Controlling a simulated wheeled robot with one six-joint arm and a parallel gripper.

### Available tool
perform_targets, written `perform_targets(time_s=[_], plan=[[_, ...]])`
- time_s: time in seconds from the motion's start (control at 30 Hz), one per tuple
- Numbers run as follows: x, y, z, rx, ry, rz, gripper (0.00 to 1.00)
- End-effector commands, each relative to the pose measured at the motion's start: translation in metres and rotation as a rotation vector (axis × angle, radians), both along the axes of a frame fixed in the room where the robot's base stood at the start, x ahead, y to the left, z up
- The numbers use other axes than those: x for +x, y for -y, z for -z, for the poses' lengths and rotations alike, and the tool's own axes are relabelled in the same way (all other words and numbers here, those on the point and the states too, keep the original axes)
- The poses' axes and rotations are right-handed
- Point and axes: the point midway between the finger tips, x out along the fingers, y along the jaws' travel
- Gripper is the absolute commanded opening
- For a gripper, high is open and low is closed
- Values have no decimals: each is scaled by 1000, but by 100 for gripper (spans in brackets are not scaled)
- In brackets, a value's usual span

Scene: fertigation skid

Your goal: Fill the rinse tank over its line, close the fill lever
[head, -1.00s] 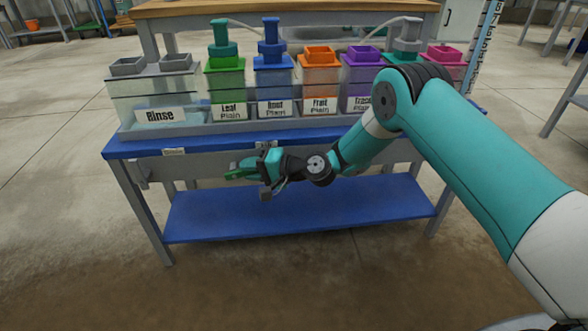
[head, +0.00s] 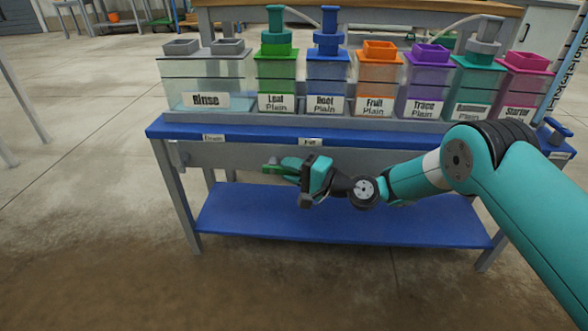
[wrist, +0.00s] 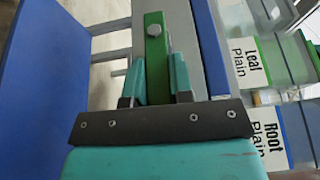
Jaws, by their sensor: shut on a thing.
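The rinse tank (head: 180,90) is the clear tank with a grey top and a "Rinse" label at the left end of the row. A dark line crosses its wall, and pale blue water seems to stand low in it, below that line. The green lever (head: 271,168) is at the bench's front rail, below and left of a small label. My gripper (head: 285,168) is shut on it. In the wrist view the green lever (wrist: 155,50) lies between my fingers (wrist: 160,80), with a grey bolt at its far end.
Coloured tanks such as the green Leaf tank (head: 276,80) stand right of the rinse tank on the blue bench top (head: 180,130). The blue lower shelf (head: 340,220) is bare. The floor in front is clear.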

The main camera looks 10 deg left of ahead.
Motion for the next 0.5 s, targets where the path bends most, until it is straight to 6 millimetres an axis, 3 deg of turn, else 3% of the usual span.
perform_targets(time_s=[0.03, 0.13, 0.5], plan=[[-3, -4, 1, 0, -2, -9, 26], [-2, -2, 1, -1, -1, -5, 47], [0, 8, -1, 0, -2, 4, 47]])
